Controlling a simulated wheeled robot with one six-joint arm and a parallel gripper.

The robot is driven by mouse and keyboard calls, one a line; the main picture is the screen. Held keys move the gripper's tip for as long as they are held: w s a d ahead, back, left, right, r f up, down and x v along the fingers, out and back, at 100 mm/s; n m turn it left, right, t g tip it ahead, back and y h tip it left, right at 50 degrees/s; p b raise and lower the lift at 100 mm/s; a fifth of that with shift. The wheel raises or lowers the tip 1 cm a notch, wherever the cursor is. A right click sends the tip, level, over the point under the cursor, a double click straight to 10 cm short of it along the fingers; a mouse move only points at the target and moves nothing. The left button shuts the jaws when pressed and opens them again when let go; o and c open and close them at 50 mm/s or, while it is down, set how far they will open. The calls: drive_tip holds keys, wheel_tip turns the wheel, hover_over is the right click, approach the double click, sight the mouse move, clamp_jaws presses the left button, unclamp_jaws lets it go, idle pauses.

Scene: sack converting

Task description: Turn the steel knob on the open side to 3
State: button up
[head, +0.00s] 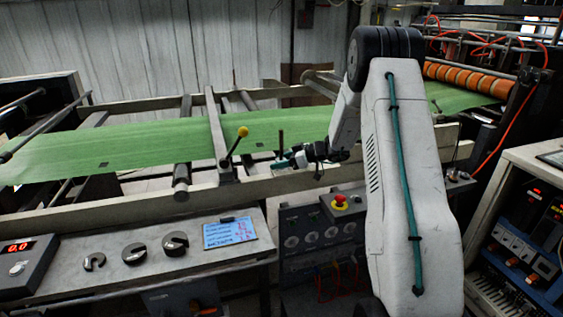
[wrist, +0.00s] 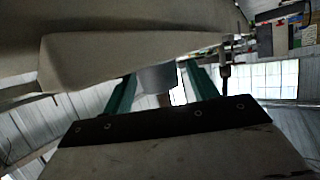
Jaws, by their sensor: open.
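My gripper (head: 281,162) is stretched out to the left over the near rail of the machine, beside the green web. In the wrist view its two green fingers are apart, and my gripper (wrist: 162,82) is open. A short grey cylinder, which looks like the steel knob (wrist: 157,78), shows between the fingers, under a pale beam. I cannot tell whether the fingers touch it. No scale or number is readable on it. In the head view I cannot make out the knob near my gripper.
A yellow-tipped lever (head: 243,132) and a thin upright rod (head: 281,140) stand close to my gripper. The green web (head: 120,145) runs behind. Below are a bench (head: 190,265) and a dial panel (head: 310,238) with a red stop button (head: 339,199).

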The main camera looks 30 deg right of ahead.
drive_tip(key=c, duration=1)
drive_tip(key=shift+m+h, duration=0.4)
drive_tip(key=m+t+h, duration=0.1)
drive_tip(key=m+h, duration=0.1)
drive_tip(key=m+t+h, duration=0.1)
drive_tip(key=m+h, duration=0.1)
drive_tip(key=shift+a+t, duration=0.15)
drive_tip(key=shift+t, duration=0.15)
drive_tip(key=shift+m+t+h, duration=0.3)
drive_tip(key=shift+m+h, duration=2)
drive_tip(key=shift+h, duration=0.4)
drive_tip(key=o, duration=1)
drive_tip(key=shift+s, duration=0.1)
